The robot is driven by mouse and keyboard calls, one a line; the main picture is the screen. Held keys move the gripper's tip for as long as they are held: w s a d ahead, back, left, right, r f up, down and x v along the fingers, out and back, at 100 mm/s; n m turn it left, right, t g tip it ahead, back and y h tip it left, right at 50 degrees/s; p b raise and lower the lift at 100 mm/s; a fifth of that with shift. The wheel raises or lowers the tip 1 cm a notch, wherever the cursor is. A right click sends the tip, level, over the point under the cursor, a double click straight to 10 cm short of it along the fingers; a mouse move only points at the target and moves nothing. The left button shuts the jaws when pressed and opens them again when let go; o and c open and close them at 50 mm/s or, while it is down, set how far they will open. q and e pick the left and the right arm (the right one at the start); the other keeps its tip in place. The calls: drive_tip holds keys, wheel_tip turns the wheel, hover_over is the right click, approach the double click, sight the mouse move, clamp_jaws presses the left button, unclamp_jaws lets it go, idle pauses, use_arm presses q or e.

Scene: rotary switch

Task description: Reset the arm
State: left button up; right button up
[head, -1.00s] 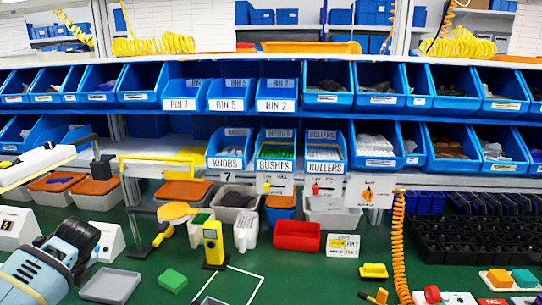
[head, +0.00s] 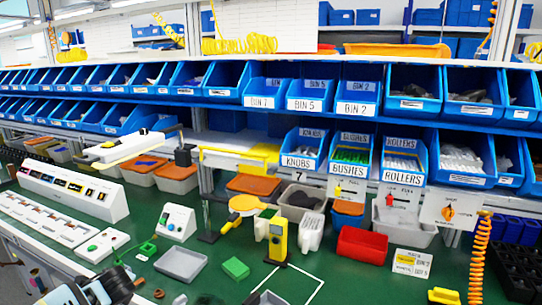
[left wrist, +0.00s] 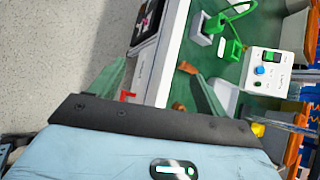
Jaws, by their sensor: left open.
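My left gripper (left wrist: 155,72) is open and empty in the left wrist view, its two greenish fingers spread over the bench's front edge. In the head view only part of my left arm (head: 85,292) shows at the bottom left, with the fingertips hard to make out. An orange rotary knob (head: 448,212) sits on a white panel at the right, far from this gripper. A small white control box (head: 176,222) with a green switch and knobs stands on the green bench; it also shows in the left wrist view (left wrist: 264,75). My right gripper is not in view.
A long white panel unit (head: 75,190) stands at the left. A grey tray (head: 181,264), a green block (head: 235,268), a yellow device (head: 278,240) and a red bin (head: 362,245) sit on the bench. Blue bins (head: 305,150) line the shelves behind. Bare green bench shows between items.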

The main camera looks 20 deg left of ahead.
use_arm(q)
drive_tip(key=s+d+f+n+t+h, duration=0.2)
drive_tip(key=s+d+f+t+h, duration=0.15)
drive_tip(key=s+d+f, duration=0.55)
drive_tip(key=s+d+f+n+h, duration=0.2)
drive_tip(key=s+d+n+h, duration=0.25)
drive_tip(key=s+d, duration=0.65)
drive_tip(key=s+d+f+n+t+h, duration=0.1)
drive_tip(key=d+n, duration=0.7)
drive_tip(key=d, duration=1)
wheel_tip(320, 180, down, 2)
drive_tip(key=shift+s+d+f+t, duration=0.1)
drive_tip(key=shift+s+d+t, duration=0.4)
drive_tip(key=shift+s, duration=0.45)
drive_tip(key=shift+o, duration=0.2)
drive_tip(key=shift+a, duration=0.1)
